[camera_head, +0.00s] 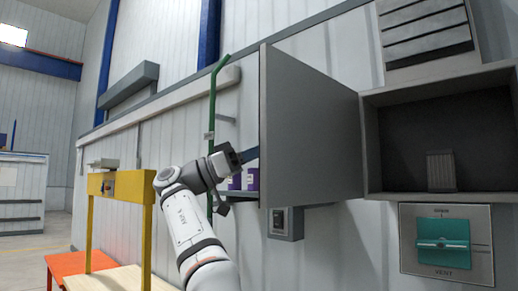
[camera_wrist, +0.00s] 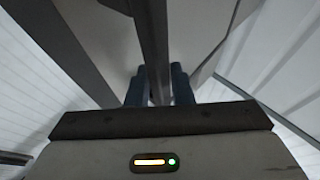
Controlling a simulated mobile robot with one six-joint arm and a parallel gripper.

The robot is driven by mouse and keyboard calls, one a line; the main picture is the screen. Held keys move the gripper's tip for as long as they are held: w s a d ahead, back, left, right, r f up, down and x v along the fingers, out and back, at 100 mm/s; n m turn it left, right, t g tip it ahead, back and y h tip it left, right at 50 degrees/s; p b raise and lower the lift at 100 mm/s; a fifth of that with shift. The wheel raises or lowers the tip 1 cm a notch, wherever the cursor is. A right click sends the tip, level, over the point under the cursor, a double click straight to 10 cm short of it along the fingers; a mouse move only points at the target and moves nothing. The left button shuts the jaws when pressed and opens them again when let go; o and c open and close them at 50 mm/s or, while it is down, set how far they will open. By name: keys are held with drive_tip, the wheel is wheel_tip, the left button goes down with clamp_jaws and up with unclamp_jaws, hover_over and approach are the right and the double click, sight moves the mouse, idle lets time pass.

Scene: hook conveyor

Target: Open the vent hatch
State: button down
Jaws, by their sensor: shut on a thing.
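The vent hatch is a grey door (camera_head: 310,125) standing swung out, well away from the dark box opening (camera_head: 410,135) on the wall. My gripper (camera_head: 252,154) is at the door's free left edge, at lower-middle height. In the wrist view my gripper's two blue fingers (camera_wrist: 158,88) lie on either side of the door's dark edge (camera_wrist: 152,40) and are shut on it. The fingertips are partly hidden by the door in the head view. A teal handle (camera_head: 444,244) sits on a plate marked VENT below the box, lying roughly horizontal.
A ribbed grey block (camera_head: 441,171) stands inside the box. A green pipe (camera_head: 212,120) runs up the wall behind my gripper. Purple items (camera_head: 252,179) and a small grey wall box (camera_head: 285,223) are near the door. A yellow frame (camera_head: 121,184) stands at left.

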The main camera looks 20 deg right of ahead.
drive_tip(key=c, duration=1.4)
unclamp_jaws()
drive_tip(key=shift+w+d+f, duration=0.1)
drive_tip(key=v, duration=0.8)
drive_tip(key=shift+p, duration=0.4)
